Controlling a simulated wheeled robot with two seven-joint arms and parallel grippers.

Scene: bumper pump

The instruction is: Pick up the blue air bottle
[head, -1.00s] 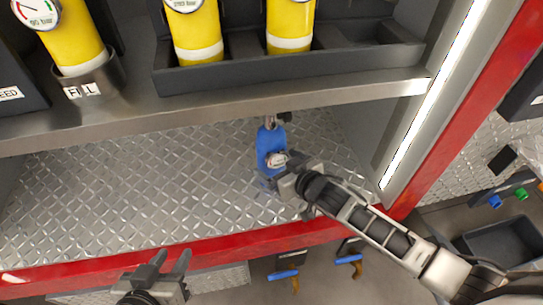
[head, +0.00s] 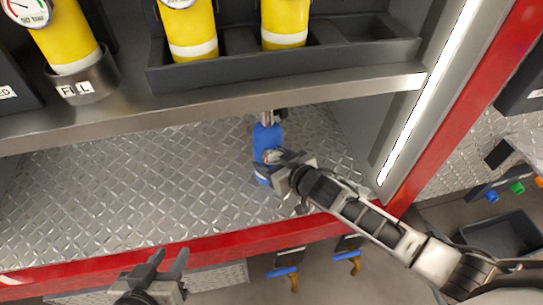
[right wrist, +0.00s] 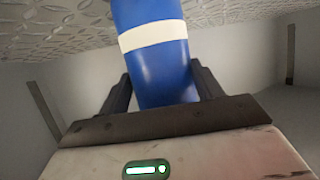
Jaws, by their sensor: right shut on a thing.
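The blue air bottle (head: 266,138) stands about upright in the lower bay, under the shelf, with a small gauge on its front and a metal valve on top. My right gripper (head: 274,165) reaches in from the right and is shut on the bottle. In the right wrist view the blue bottle (right wrist: 160,65), with its white band, sits between the two fingers (right wrist: 160,92). I cannot tell whether its base touches the floor. My left gripper (head: 168,262) is open and empty at the lower left, in front of the red edge.
The shelf (head: 210,103) overhangs the bottle closely. Yellow cylinders (head: 187,32) stand in a dark tray (head: 290,67) above. A red sill (head: 120,257) runs along the front. The diamond-plate floor (head: 130,180) left of the bottle is clear.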

